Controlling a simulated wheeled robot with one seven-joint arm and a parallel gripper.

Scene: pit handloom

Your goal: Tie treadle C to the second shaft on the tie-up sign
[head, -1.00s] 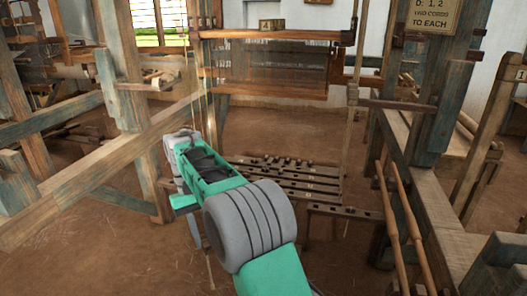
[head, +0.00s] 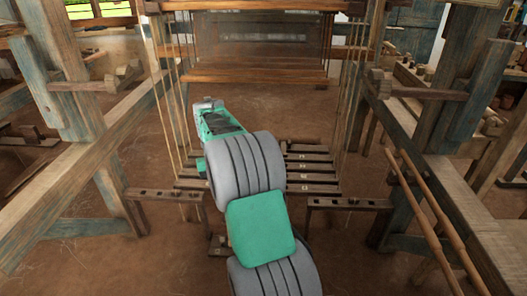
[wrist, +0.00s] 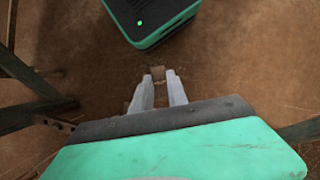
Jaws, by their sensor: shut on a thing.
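My gripper (wrist: 159,74) points down in the wrist view, its two pale fingers close together on a small brown piece (wrist: 157,72) at the tips. I cannot tell what that piece is or whether a cord runs from it. In the head view my arm hides the fingers. The treadles (head: 312,167) are dark parallel bars low under the loom, with small pale marks. My arm covers their left middle part. I cannot read which is treadle C. The shafts (head: 262,40) hang above, at the back. The tie-up sign is not in view.
Thin vertical cords (head: 178,110) hang on the left, and more cords (head: 350,95) on the right. A low drilled rail (head: 350,204) stands at right, another (head: 160,194) at left. Heavy beams (head: 95,165) flank both sides. Earth floor shows between.

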